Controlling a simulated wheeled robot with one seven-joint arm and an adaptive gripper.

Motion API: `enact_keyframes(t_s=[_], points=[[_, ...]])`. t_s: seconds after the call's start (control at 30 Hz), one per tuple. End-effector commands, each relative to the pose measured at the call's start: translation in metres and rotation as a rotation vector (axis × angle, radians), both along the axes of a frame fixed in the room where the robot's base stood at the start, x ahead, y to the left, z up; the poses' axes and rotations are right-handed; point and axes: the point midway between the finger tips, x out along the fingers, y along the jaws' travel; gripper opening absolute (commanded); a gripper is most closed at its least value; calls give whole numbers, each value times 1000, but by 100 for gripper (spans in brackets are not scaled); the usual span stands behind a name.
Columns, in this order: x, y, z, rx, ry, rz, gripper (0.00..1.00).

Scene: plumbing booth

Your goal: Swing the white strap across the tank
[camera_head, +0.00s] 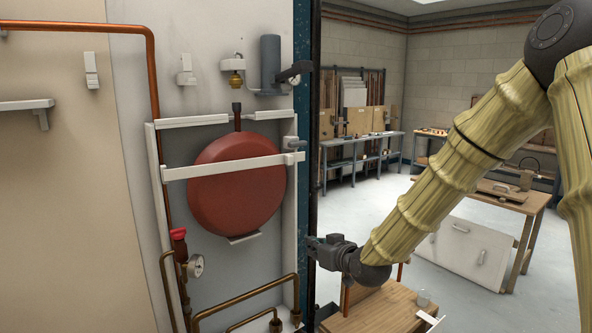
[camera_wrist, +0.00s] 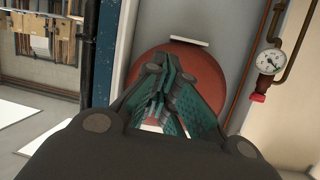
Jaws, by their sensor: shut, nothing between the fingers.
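The round red tank (camera_head: 235,205) hangs in a pale frame on the booth wall. The white strap (camera_head: 222,167) runs across the tank's upper front, nearly level and slightly higher at its right end. That end lies over the frame's right post, just below a small grey latch (camera_head: 292,143). In the wrist view the tank (camera_wrist: 205,75) shows behind my fingers, and a pale bit between them may be the strap. My gripper (camera_head: 311,246) is shut and empty, to the right of and below the tank, by the booth's dark edge. Its green fingers (camera_wrist: 160,78) meet at the tips.
A pressure gauge (camera_head: 196,265) with a red-handled valve (camera_head: 179,235) and copper pipes (camera_head: 240,293) sit low on the left. A grey cylinder (camera_head: 270,64) is above the tank. A wooden-topped stand (camera_head: 375,312) is below my gripper. Open floor lies to the right.

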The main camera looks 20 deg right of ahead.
Motion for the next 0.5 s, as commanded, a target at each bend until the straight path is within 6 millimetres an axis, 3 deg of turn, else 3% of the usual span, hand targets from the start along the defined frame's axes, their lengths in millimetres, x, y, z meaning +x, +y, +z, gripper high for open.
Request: enact_keyframes(t_s=[0.03,0.2,0.33,0.5], points=[[6,-5,40,3,-54,1,0],[17,-17,134,1,-198,12,0],[18,-23,180,-2,-270,15,0],[19,-27,205,-4,-309,19,0]])
